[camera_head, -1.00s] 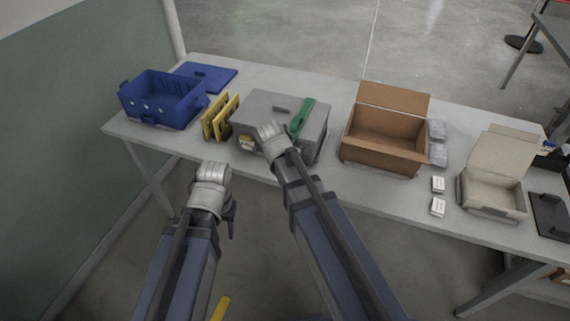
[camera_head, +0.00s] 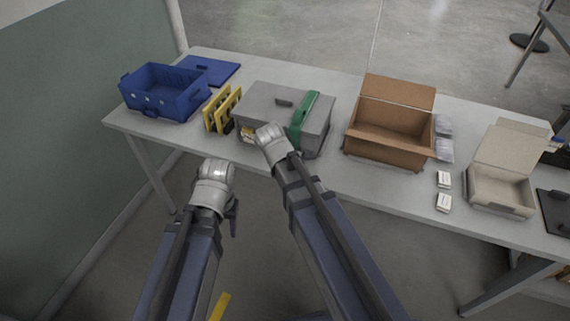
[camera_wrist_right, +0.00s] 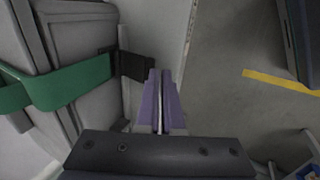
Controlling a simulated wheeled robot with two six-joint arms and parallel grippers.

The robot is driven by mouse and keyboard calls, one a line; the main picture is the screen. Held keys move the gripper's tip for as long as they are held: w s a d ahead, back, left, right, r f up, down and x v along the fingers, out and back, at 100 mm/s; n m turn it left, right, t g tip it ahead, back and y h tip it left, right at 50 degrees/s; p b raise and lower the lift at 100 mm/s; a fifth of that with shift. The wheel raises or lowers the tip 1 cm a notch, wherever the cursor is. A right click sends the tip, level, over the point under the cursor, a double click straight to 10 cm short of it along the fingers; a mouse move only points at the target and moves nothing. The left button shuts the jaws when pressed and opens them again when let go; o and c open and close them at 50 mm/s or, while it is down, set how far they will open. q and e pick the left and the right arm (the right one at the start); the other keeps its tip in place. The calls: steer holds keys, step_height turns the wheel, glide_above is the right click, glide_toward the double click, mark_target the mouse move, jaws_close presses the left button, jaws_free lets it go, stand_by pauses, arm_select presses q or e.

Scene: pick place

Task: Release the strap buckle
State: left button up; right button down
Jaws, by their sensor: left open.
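A grey lidded case (camera_head: 262,98) stands on the table with a green strap (camera_head: 303,122) across its right part. In the right wrist view the green strap (camera_wrist_right: 72,84) runs along the case wall (camera_wrist_right: 85,35) to a dark piece at its end, which looks like the buckle (camera_wrist_right: 136,67). My right gripper (camera_wrist_right: 163,75) has its two purple fingers close together just right of that dark piece; I cannot tell whether they touch it. In the head view my right wrist hides the right fingers. My left gripper (camera_head: 234,222) is open and empty in front of the table.
On the table (camera_head: 340,185) stand a blue crate (camera_head: 160,103), yellow frames (camera_head: 215,108), an open brown carton (camera_head: 385,148) and a smaller open box (camera_head: 498,192). Small white boxes (camera_head: 443,202) lie between the cartons. The table's front edge is close to both arms.

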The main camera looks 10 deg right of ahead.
stand_by(0.5)
steer(key=shift+w+d+r+p, duration=0.15)
steer(key=shift+w+d+r, duration=0.05)
steer(key=shift+w, duration=0.15)
steer(key=shift+w+d+r+p, duration=0.15)
steer(key=shift+w+d, duration=0.05)
steer(key=shift+w, duration=0.15)
steer(key=shift+s+a+r+p, duration=0.1)
steer(key=shift+s+r+p, duration=0.15)
steer(key=shift+r+p, duration=0.15)
steer(key=s+a+r+p, duration=0.5)
steer(key=s+r+p, duration=0.3)
steer(key=p, duration=0.1)
steer(key=shift+s+a+r, duration=0.25)
steer(key=shift+a+r, duration=0.1)
steer(key=shift+a, duration=0.05)
steer(key=s+a+f+m+g+y, duration=0.1)
steer(key=s+a+f+m+g, duration=0.1)
steer(key=s+a+m+g, duration=0.2)
steer(key=s+m, duration=0.3)
steer(key=s, duration=0.2)
steer(key=shift+s+a+y, duration=0.3)
steer(key=shift+s+a, duration=0.05)
steer(key=c, duration=1.6)
jaws_free()
